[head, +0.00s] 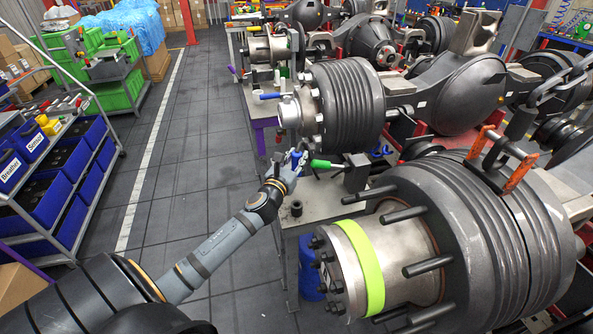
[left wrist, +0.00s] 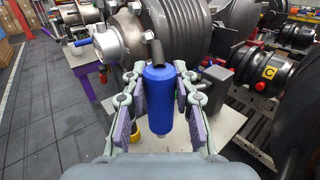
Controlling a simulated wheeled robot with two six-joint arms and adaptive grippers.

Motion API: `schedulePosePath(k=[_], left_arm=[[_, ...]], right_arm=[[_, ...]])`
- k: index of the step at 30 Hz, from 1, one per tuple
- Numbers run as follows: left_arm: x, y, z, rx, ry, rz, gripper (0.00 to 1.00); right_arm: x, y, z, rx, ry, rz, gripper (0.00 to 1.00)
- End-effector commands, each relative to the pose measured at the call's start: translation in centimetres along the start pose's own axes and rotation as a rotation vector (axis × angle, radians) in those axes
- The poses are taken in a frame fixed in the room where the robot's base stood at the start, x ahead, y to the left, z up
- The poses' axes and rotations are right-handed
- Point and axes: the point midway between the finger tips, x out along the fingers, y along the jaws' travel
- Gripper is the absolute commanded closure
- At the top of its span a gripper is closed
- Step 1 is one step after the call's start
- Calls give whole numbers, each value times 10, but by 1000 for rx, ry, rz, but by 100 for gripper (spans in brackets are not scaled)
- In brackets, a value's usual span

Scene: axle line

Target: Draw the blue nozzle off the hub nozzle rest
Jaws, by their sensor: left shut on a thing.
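The blue nozzle (left wrist: 159,100) is a blue cylinder with a dark grey bent spout at its far end, in the middle of the left wrist view. My left gripper (left wrist: 160,85) is shut on it, one padded finger on each side. In the head view my left gripper (head: 291,163) is beside the small stand near the hub, and mostly hides the nozzle. A dark block (head: 356,173) on the stand may be the nozzle rest; it also shows in the left wrist view (left wrist: 215,88). I cannot tell whether the nozzle still touches it. My right gripper is not in view.
A green-handled tool (head: 322,164) lies close to my left gripper. The ribbed hub drum (head: 350,100) is just behind. A large hub with studs and a yellow-green band (head: 365,268) fills the right front. A shelf cart with blue bins (head: 60,180) stands left; the floor between is clear.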

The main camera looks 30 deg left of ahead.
Motion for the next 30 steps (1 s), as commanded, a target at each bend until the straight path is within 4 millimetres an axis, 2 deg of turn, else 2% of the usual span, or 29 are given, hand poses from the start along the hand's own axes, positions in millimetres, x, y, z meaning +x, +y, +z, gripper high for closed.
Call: schedulePosePath(k=[1,6,12,18,30], left_arm=[[0,0,25,4,-7,-2,100],[0,0,77,6,-8,-3,100],[0,0,118,3,-4,0,100],[0,0,133,0,-1,1,100],[0,0,135,-2,1,1,100]], right_arm=[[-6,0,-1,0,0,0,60],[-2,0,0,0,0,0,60],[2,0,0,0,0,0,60],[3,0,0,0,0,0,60],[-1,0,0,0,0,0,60]])
